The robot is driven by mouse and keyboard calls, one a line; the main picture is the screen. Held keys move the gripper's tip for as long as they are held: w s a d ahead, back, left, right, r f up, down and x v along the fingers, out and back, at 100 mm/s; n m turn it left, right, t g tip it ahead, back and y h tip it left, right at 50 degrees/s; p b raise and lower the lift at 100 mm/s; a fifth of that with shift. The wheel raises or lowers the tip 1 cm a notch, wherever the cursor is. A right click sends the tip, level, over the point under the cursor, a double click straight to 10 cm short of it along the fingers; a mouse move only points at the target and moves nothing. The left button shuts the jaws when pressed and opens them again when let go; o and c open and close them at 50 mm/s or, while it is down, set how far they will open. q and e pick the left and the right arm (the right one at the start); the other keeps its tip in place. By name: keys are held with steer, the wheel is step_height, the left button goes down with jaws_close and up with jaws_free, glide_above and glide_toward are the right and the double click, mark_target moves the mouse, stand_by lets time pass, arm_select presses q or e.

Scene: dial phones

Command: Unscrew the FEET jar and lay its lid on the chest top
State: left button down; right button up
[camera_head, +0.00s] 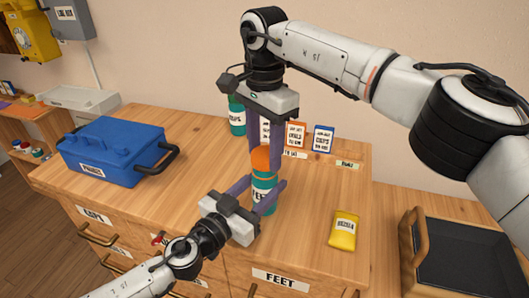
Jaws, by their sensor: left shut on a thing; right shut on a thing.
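The FEET jar (263,192) is a teal jar with a white label, standing upright near the front of the wooden chest top (310,205). Its orange lid (261,159) sits on top of the jar. My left gripper (264,196) comes in from the front and is shut around the jar's body. My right gripper (263,157) points down from above and is shut on the orange lid. Its fingers hide part of the lid. I cannot tell how far the lid is turned.
A blue toolbox (112,145) stands at the chest's left. A teal jar (237,118) and several labelled cards (323,139) stand at the back. A yellow packet (343,231) lies at the right. A dark tray (470,255) is beyond the right edge. Chest top between is clear.

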mark_target(264, 153)
steer(key=shift+r, duration=0.35)
steer(key=shift+r, duration=1.95)
arm_select(q)
steer(key=c, duration=0.8)
jaws_free()
steer(key=shift+c, duration=0.2)
